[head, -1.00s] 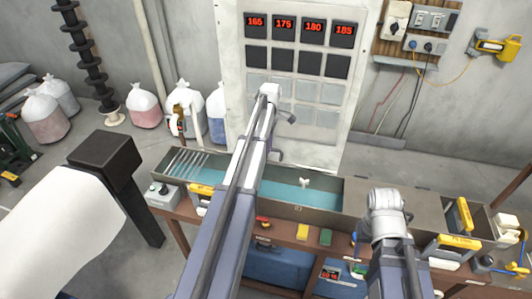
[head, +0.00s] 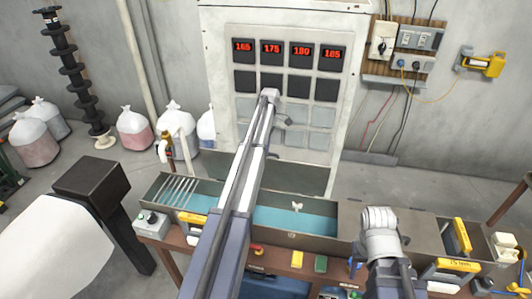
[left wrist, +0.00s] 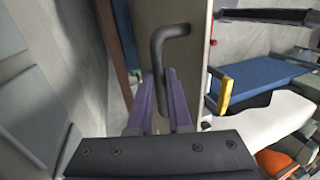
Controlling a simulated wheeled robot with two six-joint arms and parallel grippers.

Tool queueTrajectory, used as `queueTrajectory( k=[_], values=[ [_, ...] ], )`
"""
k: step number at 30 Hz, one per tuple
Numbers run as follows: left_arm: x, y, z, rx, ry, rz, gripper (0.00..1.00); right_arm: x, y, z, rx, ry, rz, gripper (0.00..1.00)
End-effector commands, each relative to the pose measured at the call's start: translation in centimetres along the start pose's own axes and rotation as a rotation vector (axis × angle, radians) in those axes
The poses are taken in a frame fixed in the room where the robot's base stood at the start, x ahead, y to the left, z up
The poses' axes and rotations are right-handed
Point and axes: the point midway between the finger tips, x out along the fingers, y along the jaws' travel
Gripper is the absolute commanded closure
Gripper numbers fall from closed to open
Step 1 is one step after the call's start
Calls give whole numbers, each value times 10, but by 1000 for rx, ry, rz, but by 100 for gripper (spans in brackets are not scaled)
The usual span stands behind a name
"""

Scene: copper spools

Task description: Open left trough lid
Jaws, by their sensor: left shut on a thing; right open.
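The left trough (head: 235,205) on the bench stands open, with blue showing inside and a rack of thin rods at its left end. My left arm reaches across it towards the white cabinet, and its gripper is hard to make out in the head view. In the left wrist view my left gripper (left wrist: 158,88) is shut on a dark bent handle (left wrist: 166,42). The handle lies against a pale panel (left wrist: 190,22), seen narrow, which looks like the raised lid. My right gripper (head: 381,219) is open and empty, above the closed right part of the bench top.
The white cabinet (head: 353,60) with red number displays stands behind the trough. A grey box (head: 152,224) sits at the trough's left end. Yellow-handled items (head: 461,236) lie at the right. Bags (head: 135,130) stand on the floor at the back left.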

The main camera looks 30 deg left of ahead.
Motion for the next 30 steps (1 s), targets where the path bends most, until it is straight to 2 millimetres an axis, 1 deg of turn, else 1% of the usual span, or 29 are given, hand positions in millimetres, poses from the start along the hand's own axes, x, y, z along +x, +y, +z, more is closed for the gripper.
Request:
queueTrajectory(
  k=[10, 11, 18, 26, 30],
  values=[
    [0, 0, 0, -1, 0, -1, 100, 0, 0, 0, 0, 0, 0, 50],
    [0, 0, 0, -1, 0, -1, 81, 0, 0, 0, 0, 0, 0, 50],
    [0, 0, 0, -1, 0, -2, 54, 0, 0, 0, 0, 0, 0, 50],
    [0, -1, 0, 0, 0, 0, 53, -1, 0, 0, 0, 0, 0, 50],
    [-1, -4, 0, 0, 0, 35, 53, -4, 0, 0, 0, 0, 0, 50]
  ],
)
